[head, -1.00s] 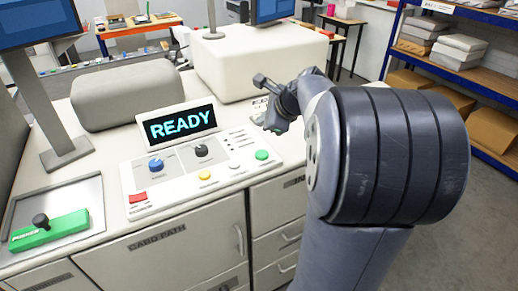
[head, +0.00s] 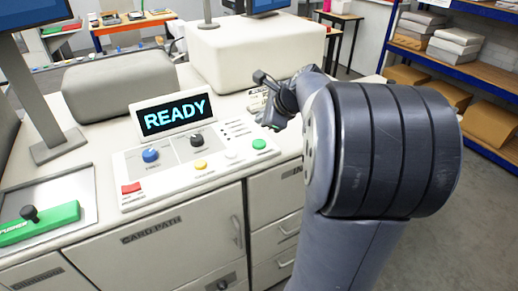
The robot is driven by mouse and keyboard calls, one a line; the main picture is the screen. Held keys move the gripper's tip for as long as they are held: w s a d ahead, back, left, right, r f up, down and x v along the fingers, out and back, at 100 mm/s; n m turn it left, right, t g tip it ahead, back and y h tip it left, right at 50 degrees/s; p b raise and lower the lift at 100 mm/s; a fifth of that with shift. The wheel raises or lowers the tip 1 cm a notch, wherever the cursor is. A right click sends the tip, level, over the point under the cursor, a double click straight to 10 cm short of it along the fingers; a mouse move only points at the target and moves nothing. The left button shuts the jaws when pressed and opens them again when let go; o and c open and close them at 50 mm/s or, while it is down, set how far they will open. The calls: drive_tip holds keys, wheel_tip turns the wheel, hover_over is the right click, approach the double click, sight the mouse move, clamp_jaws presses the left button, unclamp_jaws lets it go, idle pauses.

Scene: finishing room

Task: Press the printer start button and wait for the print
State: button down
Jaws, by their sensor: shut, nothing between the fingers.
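The printer's control panel (head: 185,178) is a white slanted console with a screen (head: 174,117) reading READY in cyan. It carries a green button (head: 259,144), a white button (head: 231,154), a yellow button (head: 200,165) and a red button (head: 131,188). A blue knob (head: 150,155) and a black knob (head: 196,140) sit above them. My gripper (head: 268,121) is shut and empty, just beyond the green button in the picture and apart from it. My arm partly hides the gripper, and its height above the counter is hard to tell. Which button is labelled start is not readable.
A grey rounded cover (head: 118,86) and a large white housing (head: 255,52) stand behind the panel. A green PUSHER bar (head: 42,223) with a black knob lies in a tray at left. A monitor stand (head: 45,105) rises at far left. Blue shelving (head: 480,75) stands at right.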

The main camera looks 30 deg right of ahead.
sight(262, 144)
drive_tip(key=shift+f+b, duration=1.6)
drive_tip(key=shift+f, duration=0.95)
drive_tip(key=shift+f, duration=0.1)
drive_tip(key=shift+f, duration=0.3)
drive_tip(key=shift+f+b, duration=0.35)
drive_tip(key=shift+b, duration=0.05)
idle(0.6)
drive_tip(key=shift+r+p, duration=0.8)
drive_tip(key=shift+p, duration=0.05)
wheel_tip(262, 144, up, 5)
drive_tip(key=p, duration=0.5)
drive_tip(key=shift+r, duration=0.1)
